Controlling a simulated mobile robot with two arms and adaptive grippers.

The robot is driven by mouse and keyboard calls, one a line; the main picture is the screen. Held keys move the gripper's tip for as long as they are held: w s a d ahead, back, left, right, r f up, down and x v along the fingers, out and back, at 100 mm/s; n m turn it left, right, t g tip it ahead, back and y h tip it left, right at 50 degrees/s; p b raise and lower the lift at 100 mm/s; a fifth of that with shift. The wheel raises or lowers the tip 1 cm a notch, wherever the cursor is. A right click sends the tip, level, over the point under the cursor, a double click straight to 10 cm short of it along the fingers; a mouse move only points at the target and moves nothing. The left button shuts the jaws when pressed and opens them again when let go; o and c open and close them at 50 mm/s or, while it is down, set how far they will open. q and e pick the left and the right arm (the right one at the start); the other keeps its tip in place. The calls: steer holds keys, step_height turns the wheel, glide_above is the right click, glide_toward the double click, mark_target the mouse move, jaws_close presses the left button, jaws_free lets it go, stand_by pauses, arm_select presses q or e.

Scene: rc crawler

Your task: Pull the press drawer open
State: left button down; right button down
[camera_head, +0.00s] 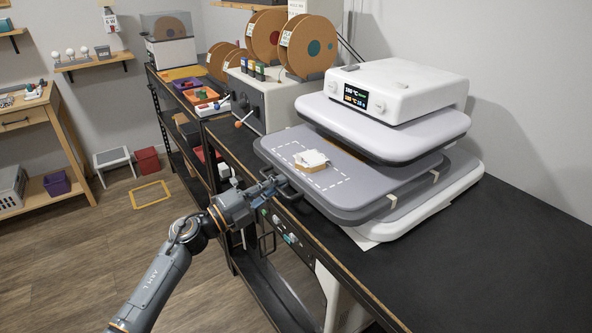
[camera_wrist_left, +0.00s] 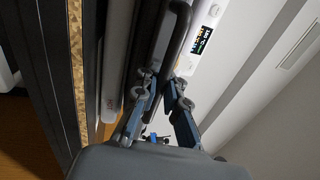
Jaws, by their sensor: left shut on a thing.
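The white and grey heat press (camera_head: 398,90) stands on the black bench, with a lit display on its top unit. Its drawer, a grey lower plate (camera_head: 350,172), sticks out toward the front left from under the upper plate. A dashed white outline is on the drawer, with a small white and tan item (camera_head: 312,161) lying inside it. My left gripper (camera_head: 279,186) is at the drawer's front edge, shut on the dark drawer handle (camera_head: 290,195). In the left wrist view its fingers (camera_wrist_left: 161,88) close around the dark handle bar (camera_wrist_left: 173,38). My right gripper is in neither view.
The black bench (camera_head: 510,235) is clear to the right of the press. A grey machine with spools (camera_head: 268,100) stands behind the press at the left. A dark shelf (camera_head: 170,110) with small bins runs farther back. Open wooden floor (camera_head: 110,240) lies left of the bench.

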arm_select(q)
steer(key=r+v, duration=0.2)
steer(key=v, duration=1)
steer(key=r+v, duration=0.2)
steer(key=v, duration=1)
steer(key=shift+s+a+b, duration=0.35)
steer(key=shift+r, duration=0.1)
steer(key=c, duration=1.7)
jaws_free()
steer(key=shift+r, duration=0.1)
steer(key=v, duration=1.2)
